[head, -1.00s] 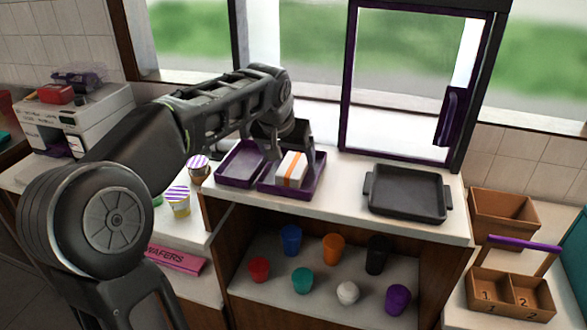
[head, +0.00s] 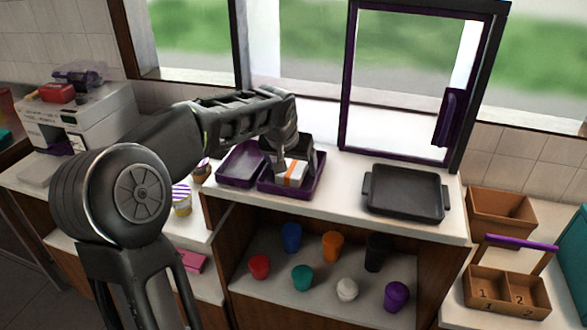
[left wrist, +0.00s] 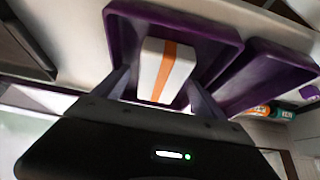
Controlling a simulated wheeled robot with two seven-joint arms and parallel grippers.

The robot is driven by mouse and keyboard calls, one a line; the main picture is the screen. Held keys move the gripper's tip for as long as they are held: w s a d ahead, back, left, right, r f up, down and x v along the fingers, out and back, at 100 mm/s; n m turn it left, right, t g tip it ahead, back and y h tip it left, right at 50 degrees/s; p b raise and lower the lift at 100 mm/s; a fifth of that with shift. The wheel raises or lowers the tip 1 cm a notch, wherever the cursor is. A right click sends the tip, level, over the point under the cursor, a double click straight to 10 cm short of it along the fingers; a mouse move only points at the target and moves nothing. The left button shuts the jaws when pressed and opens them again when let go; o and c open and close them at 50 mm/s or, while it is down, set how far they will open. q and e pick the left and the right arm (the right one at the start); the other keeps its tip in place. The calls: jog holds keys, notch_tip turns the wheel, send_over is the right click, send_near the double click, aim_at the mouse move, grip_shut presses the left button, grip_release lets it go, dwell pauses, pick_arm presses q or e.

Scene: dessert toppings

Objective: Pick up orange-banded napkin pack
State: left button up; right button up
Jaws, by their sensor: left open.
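The orange-banded napkin pack (head: 295,173) is a white block with an orange stripe. It lies in the right-hand compartment of the purple tray (head: 320,186) on the counter. In the left wrist view the pack (left wrist: 153,72) stands between the fingers, with the purple tray wall (left wrist: 205,22) around it. My left gripper (head: 293,175) is open and lowered over the pack, with a finger on each side. In the wrist view the gripper (left wrist: 158,92) shows gaps between the fingers and the pack. The gripper hides part of the pack in the head view. My right gripper does not show.
A dark square pan (head: 405,192) sits on the counter to the right, below a purple-framed window (head: 398,155). Several coloured cups, one of them orange (head: 333,246), stand on the shelf below. Wooden boxes (head: 508,292) stand at the far right. A striped cup (head: 182,200) is at the left.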

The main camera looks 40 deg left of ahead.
aim_at(292, 166)
pick_arm(q)
jog(key=shift+f+b, duration=0.25)
jog(key=shift+b, duration=0.05)
dwell(0.4)
jog(key=c, duration=1.4)
jog(key=shift+r, duration=0.1)
jog(key=shift+r+p, duration=0.35)
notch_tip(292, 166, up, 10)
jog(key=shift+f+b, duration=0.2)
jog(key=shift+b, duration=0.25)
